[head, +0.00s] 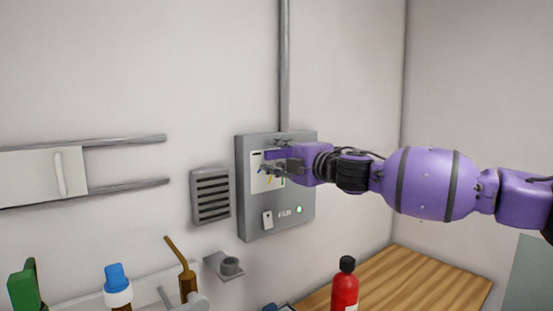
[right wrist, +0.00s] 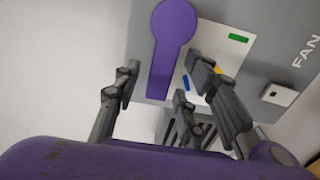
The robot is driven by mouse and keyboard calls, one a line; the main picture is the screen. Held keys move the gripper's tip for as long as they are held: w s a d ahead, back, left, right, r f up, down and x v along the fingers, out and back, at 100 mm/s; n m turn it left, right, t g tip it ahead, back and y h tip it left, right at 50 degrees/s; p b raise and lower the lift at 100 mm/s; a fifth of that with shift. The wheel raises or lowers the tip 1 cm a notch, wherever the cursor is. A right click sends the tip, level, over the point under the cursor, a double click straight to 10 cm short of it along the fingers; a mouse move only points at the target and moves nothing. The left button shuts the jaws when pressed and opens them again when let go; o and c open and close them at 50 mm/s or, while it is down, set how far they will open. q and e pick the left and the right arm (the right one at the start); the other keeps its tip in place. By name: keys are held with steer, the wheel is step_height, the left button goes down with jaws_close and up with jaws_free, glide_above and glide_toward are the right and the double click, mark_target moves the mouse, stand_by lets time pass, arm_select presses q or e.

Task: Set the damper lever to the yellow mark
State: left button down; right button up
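The damper lever is a purple bar with a round end (right wrist: 174,25). It sits on a pale plate on the grey wall box (head: 248,220), and in the head view the bar (head: 274,154) points left. A yellow mark (right wrist: 218,70), a blue mark (right wrist: 185,83) and a green mark (right wrist: 238,38) show on the plate, to one side of the bar. My right gripper (right wrist: 165,78) is open at the plate, its fingers on both sides of the bar with visible gaps; the head view shows it too (head: 270,168). My left gripper is not in view.
A red bottle (head: 345,290) stands near a wooden worktop (head: 435,280). A blue-capped bottle (head: 117,280) is lower left.

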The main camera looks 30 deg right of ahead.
jaws_close()
stand_by(0.3)
